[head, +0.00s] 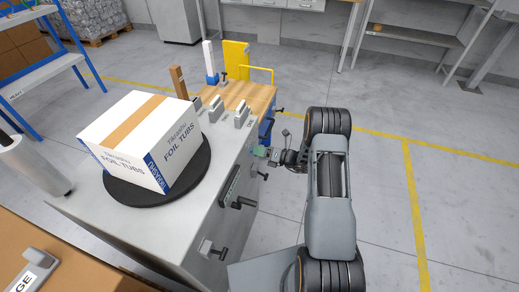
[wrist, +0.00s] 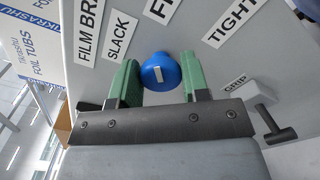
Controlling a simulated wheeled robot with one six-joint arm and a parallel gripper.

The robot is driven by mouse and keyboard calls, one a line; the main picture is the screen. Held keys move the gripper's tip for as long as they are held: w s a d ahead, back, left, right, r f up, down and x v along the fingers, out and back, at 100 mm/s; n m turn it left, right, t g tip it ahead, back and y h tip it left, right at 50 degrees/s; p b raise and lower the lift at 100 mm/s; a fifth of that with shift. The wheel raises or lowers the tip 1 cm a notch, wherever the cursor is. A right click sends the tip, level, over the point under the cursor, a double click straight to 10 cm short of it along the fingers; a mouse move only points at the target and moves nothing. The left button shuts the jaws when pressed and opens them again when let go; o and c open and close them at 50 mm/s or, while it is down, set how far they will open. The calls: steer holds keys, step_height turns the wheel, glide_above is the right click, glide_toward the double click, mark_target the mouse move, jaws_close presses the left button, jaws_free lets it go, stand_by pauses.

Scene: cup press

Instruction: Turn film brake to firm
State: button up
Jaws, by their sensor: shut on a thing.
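The film brake knob (wrist: 160,66) is a round blue knob with a small white mark, on the grey machine face (wrist: 150,18). In the wrist view, the green fingers of my gripper (wrist: 160,80) stand on either side of it and are shut on it. Labels around it read SLACK (wrist: 119,36), a cut-off word starting with F (wrist: 163,8) and TIGHT (wrist: 231,22). The FILM BRA label (wrist: 90,28) is cut off too. In the head view, my gripper (head: 266,152) is at the machine's right side face, and the knob is hidden there.
A carton of foil tubs (head: 128,150) stands on a black turntable (head: 125,199) on the machine top. A black T-handle (wrist: 275,125) by a GRIP label (wrist: 236,82) juts out right of my gripper. More black handles (head: 243,203) line the side face. The floor to the right is clear.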

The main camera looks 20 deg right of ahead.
steer(key=shift+m, duration=0.6)
steer(key=shift+m+p, duration=0.3)
steer(key=o, duration=0.9)
steer(key=v, duration=1.3)
steer(key=shift+s+d, duration=0.2)
steer(key=shift+d, duration=0.15)
